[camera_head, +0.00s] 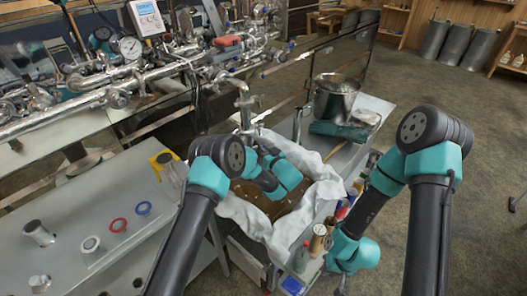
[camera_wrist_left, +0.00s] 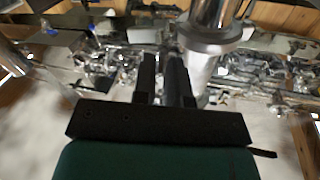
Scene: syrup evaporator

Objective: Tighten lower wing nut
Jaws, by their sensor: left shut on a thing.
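My left gripper (camera_wrist_left: 165,62) shows in the left wrist view as two dark fingers close together, beside an upright shiny metal pipe fitting (camera_wrist_left: 207,55). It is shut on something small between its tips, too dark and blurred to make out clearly. No wing nut can be picked out by shape in either view. In the head view my left arm reaches in beside a metal valve pipe (camera_head: 243,105), and its fingers are hidden. My right arm is folded at the right, its wrist low over the cart, and its fingers do not show.
Long metal piping with a gauge (camera_head: 130,47) runs across the back left. A steel table (camera_head: 70,205) with loose rings and fittings is at the left. A white-lined box (camera_head: 245,215) and a steel pot (camera_head: 336,98) stand at the middle.

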